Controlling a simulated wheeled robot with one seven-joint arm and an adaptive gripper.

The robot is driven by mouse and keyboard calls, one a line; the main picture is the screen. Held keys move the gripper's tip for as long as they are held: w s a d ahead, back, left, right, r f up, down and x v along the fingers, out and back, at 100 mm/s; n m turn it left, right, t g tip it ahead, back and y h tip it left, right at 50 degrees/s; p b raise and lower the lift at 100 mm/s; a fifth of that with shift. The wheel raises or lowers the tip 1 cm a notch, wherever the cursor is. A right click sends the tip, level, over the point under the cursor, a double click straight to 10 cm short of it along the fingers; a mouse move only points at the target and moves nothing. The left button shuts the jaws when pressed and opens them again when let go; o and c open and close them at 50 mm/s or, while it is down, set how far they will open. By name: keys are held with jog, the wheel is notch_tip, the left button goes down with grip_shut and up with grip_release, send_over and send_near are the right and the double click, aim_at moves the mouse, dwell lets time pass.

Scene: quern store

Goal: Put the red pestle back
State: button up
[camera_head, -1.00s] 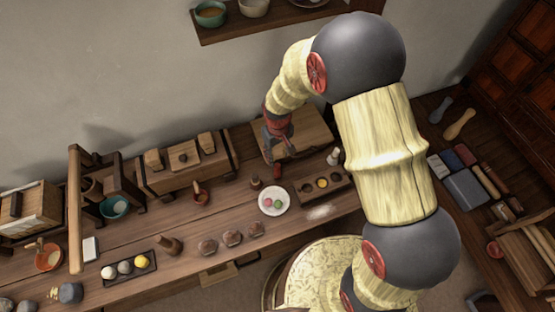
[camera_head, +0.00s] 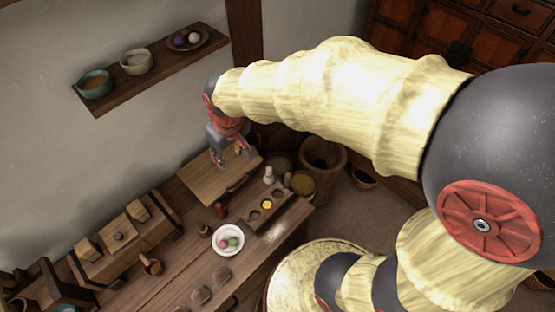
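My gripper (camera_head: 232,160) hangs over the pale wooden board (camera_head: 212,184) at the back of the bench. Its two fingers look apart, with nothing clearly held between them. A small dark-red upright piece (camera_head: 220,209) stands on the bench in front of the board, apart from the gripper; it may be the red pestle, but it is too small to be sure. A red-brown cup with a handle-like stick (camera_head: 151,265) stands farther left on the bench.
A wall shelf (camera_head: 150,73) with bowls hangs above left. Baskets stand beyond the bench's right end.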

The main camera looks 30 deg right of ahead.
jog(key=s+d+r+m+t, duration=0.1)
jog(key=s+d+r, duration=0.2)
jog(key=s+r, duration=0.2)
jog(key=s+d+r+m+t, duration=0.1)
jog(key=s+d+r, duration=0.2)
jog(key=s+r, duration=0.3)
jog(key=s, duration=0.4)
jog(key=shift+d+m+t, duration=0.2)
jog(key=shift+m+t, duration=0.1)
jog(key=shift+t, duration=0.1)
notch_tip(320, 180, down, 3)
jog(key=b, duration=0.3)
jog(key=shift+r, duration=0.2)
jog(key=shift+c, duration=0.7)
